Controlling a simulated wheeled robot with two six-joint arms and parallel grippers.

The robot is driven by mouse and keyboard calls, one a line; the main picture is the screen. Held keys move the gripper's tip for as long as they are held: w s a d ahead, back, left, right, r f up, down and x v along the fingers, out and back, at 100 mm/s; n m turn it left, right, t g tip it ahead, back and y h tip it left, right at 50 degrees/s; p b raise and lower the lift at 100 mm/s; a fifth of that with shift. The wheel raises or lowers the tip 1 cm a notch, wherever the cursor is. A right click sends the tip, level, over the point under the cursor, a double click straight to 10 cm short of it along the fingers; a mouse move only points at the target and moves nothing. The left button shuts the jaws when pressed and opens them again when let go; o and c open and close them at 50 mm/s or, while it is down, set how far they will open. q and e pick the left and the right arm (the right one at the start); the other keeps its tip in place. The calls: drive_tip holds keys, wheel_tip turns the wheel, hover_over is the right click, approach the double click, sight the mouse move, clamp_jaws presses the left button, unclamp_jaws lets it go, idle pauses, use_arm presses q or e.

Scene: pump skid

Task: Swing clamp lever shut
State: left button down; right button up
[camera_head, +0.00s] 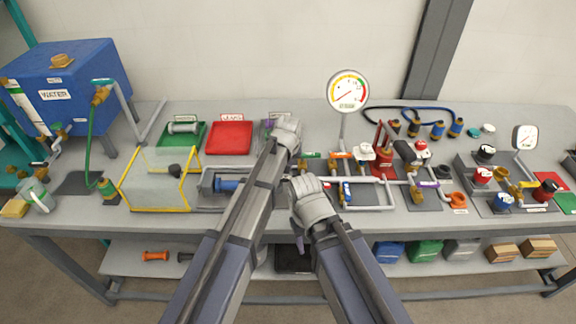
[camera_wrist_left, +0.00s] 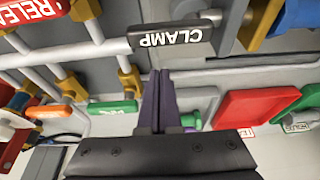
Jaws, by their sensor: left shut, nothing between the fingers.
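The clamp lever (camera_wrist_left: 172,38) is a dark bar with a white CLAMP label, which reads upside down at the top of the left wrist view. My left gripper (camera_wrist_left: 160,85) is shut and empty, its slim purple fingers ending right at the lever's edge. I cannot tell whether they touch it. In the head view my left gripper (camera_head: 287,132) is over the middle of the bench, and its fingertips are hidden. The lever is hidden there behind my arms. My right gripper (camera_head: 301,240) is low, near the bench's front edge; its jaw state is unclear.
Grey pipework with a green handle (camera_wrist_left: 112,107) and an orange handle (camera_wrist_left: 55,112) runs beside the lever. A red tray (camera_head: 229,138) and a yellow-edged clear guard (camera_head: 157,180) stand left of my arms. A round gauge (camera_head: 347,91) rises behind the pipes. Valves crowd the right side.

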sight(290, 179)
use_arm(q)
drive_tip(key=s, duration=0.3)
drive_tip(key=shift+s+r, duration=0.2)
drive_tip(key=shift+r, duration=0.05)
drive_tip(key=shift+w, duration=0.1)
drive_tip(key=shift+s+d+m+h, duration=0.1)
drive_tip(key=shift+s+m+h, duration=0.2)
drive_tip(key=shift+m, duration=0.5)
drive_tip(key=shift+s+m+h, duration=0.3)
drive_tip(key=shift+s+m, duration=0.15)
drive_tip(key=shift+m, duration=0.65)
drive_tip(key=m, duration=0.2)
drive_tip(key=s+m+h, duration=0.1)
drive_tip(key=shift+s+m+g, duration=0.15)
drive_tip(key=shift+m+g, duration=0.25)
drive_tip(key=m, duration=0.2)
drive_tip(key=s+m+h, duration=0.1)
drive_tip(key=shift+a+m+g, duration=0.25)
drive_tip(key=shift+m+g, duration=0.05)
drive_tip(key=shift+g, duration=0.1)
drive_tip(key=m, duration=0.2)
drive_tip(key=s+a+m+g, duration=0.1)
drive_tip(key=m, duration=0.1)
drive_tip(key=shift+s+h, duration=0.15)
drive_tip(key=shift+h, duration=0.15)
drive_tip(key=shift+a, duration=0.1)
